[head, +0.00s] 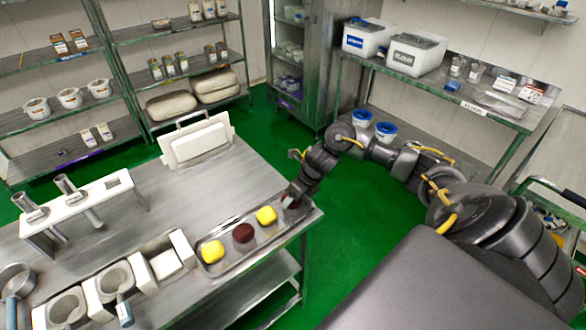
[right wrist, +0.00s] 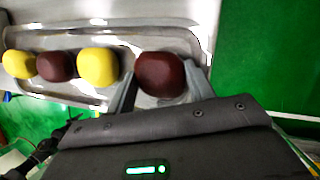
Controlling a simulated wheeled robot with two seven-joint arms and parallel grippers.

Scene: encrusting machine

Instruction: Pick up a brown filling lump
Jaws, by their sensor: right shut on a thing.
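My right gripper (head: 289,203) is at the right end of a metal tray (head: 262,236) on the steel table. In the right wrist view the right gripper (right wrist: 160,88) has its fingers on either side of a dark brown filling lump (right wrist: 160,73) and is shut on it. That lump is mostly hidden by the gripper in the head view. Another brown lump (head: 243,232) lies in the tray between two yellow lumps (head: 266,215) (head: 212,251). I cannot tell whether the held lump is clear of the tray. My left gripper is not in view.
White bins (head: 163,264) and a pan (head: 14,283) stand left of the tray. A white rack with metal tubes (head: 78,211) and a white box (head: 196,141) are further back. Shelves line the walls. Green floor (head: 350,215) is open right of the table.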

